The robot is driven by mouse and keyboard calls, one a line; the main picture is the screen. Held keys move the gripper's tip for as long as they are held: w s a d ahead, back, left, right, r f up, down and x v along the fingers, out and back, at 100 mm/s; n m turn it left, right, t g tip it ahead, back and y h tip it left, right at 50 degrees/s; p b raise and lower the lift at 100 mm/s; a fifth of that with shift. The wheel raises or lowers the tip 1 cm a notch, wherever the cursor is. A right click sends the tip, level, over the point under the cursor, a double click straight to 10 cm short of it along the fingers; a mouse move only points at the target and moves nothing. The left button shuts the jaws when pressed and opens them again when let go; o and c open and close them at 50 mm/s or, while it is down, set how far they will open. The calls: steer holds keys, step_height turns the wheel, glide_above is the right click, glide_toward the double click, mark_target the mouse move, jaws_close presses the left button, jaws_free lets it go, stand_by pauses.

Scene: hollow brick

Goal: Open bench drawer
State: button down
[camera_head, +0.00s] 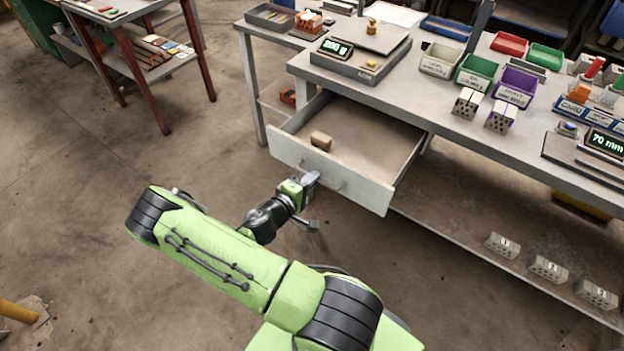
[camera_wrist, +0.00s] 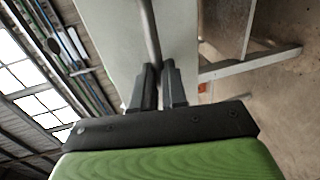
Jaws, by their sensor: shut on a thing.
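The bench drawer (camera_head: 375,187) is pulled well out from under the bench, and its inside shows. A small tan block (camera_head: 320,141) lies in it near the front left. My gripper (camera_head: 312,180) is at the drawer's front face. In the wrist view my gripper (camera_wrist: 159,72) has its two dark fingers shut on the grey bar handle (camera_wrist: 149,25) of the drawer front (camera_wrist: 112,45). In the head view the handle (camera_head: 335,186) is partly hidden by my gripper.
The bench top (camera_head: 440,105) carries a scale (camera_head: 360,55), several coloured bins (camera_head: 477,72) and grey hollow bricks (camera_head: 467,102). More bricks (camera_head: 548,268) sit on the lower shelf. A red-legged table (camera_head: 140,70) stands at the back left. The floor at left (camera_head: 70,190) is mostly clear.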

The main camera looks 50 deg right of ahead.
steer(key=c, duration=1.2)
jaws_free()
steer(key=p+v, duration=0.2)
steer(key=v, duration=1.3)
steer(key=shift+a+r+p, duration=0.1)
steer(key=shift+a+p, duration=0.25)
steer(key=shift+p, duration=0.05)
